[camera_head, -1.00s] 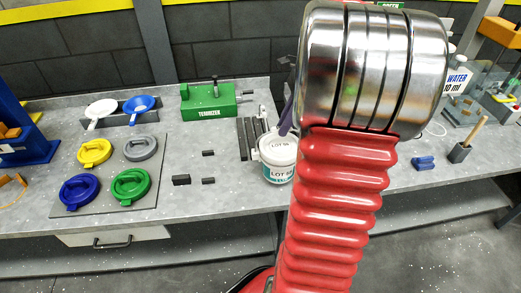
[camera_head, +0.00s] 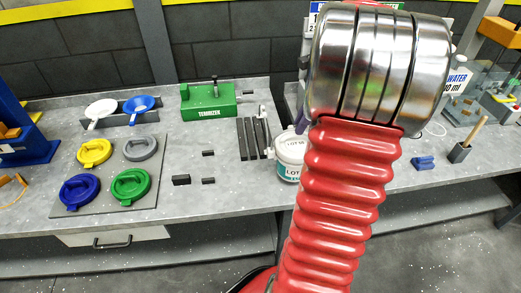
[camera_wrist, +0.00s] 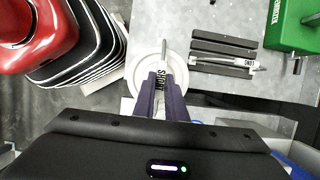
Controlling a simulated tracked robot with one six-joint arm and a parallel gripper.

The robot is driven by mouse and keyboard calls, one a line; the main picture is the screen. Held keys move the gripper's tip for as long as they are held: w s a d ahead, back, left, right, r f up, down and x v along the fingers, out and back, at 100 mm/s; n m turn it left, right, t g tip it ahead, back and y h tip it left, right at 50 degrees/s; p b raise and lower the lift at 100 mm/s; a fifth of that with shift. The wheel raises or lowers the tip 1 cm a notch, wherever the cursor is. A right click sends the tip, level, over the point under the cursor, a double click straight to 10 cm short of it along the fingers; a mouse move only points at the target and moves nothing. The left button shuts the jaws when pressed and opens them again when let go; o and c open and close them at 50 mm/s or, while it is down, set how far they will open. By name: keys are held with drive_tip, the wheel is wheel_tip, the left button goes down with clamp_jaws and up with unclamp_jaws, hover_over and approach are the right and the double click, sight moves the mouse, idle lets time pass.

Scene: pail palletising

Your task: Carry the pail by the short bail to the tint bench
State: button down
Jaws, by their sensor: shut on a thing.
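The white pail (camera_head: 290,158), with a LOT label, shows in the head view at the grey bench, partly hidden behind my arm. In the wrist view the pail's round top (camera_wrist: 136,84) is below my fingers. My gripper (camera_wrist: 161,76) has purple fingers shut on the upright bail marked SHORT (camera_wrist: 163,60), above the pail. The fingers are mostly hidden in the head view. I cannot tell whether the pail's base touches the bench. A bail marked LONG (camera_wrist: 232,64) lies across dark bars.
The grey bench (camera_head: 235,190) holds a green TENONIZER block (camera_head: 208,101), a plate with coloured lids (camera_head: 130,187), and small dark blocks (camera_head: 181,180). At the right are a blue piece (camera_head: 423,163), a dark cup with a stick (camera_head: 460,153) and clear vessels. Bare bench lies between.

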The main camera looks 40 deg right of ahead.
drive_tip(key=s+d, duration=1)
drive_tip(key=d, duration=0.5)
drive_tip(key=shift+s, duration=0.2)
idle(2.1)
drive_tip(key=shift+r, duration=0.1)
idle(0.6)
drive_tip(key=shift+f, duration=1.65)
idle(0.3)
drive_tip(key=c, duration=1.7)
unclamp_jaws()
